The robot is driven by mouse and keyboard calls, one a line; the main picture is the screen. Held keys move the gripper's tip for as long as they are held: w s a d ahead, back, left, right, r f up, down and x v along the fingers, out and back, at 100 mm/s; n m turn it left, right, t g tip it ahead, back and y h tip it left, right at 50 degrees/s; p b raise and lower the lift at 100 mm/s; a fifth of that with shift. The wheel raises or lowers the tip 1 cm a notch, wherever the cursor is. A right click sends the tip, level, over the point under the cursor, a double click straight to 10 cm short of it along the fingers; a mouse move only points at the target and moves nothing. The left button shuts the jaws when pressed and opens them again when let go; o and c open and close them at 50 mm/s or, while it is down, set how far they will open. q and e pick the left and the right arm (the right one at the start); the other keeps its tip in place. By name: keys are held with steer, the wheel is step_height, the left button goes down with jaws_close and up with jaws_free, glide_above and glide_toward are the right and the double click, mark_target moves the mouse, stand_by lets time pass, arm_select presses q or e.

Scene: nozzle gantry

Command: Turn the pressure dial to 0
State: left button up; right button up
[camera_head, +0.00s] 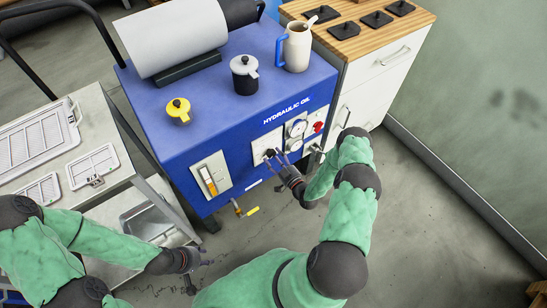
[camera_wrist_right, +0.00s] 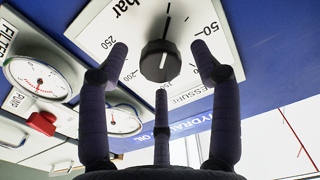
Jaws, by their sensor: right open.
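The pressure dial (camera_wrist_right: 160,60) is a black knob on a white scale plate marked in bar, with 50 to 250 readable in the right wrist view. In the head view my right gripper (camera_head: 275,161) is at the front panel of the blue hydraulic unit (camera_head: 225,130) and partly hides the dial. My left gripper (camera_head: 202,268) is open and empty, low at the left.
Two round gauges (camera_wrist_right: 38,77) and a red knob (camera_wrist_right: 42,122) sit beside the dial. A grey filter bench (camera_head: 90,130) is left, a wooden-topped cabinet (camera_head: 365,45) right.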

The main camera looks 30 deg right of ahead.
steer(key=shift+w, duration=0.65)
steer(key=c, duration=1.1)
steer(key=shift+c, duration=0.2)
steer(key=shift+n, duration=0.4)
steer(key=o, duration=1.1)
steer(key=shift+o, duration=0.2)
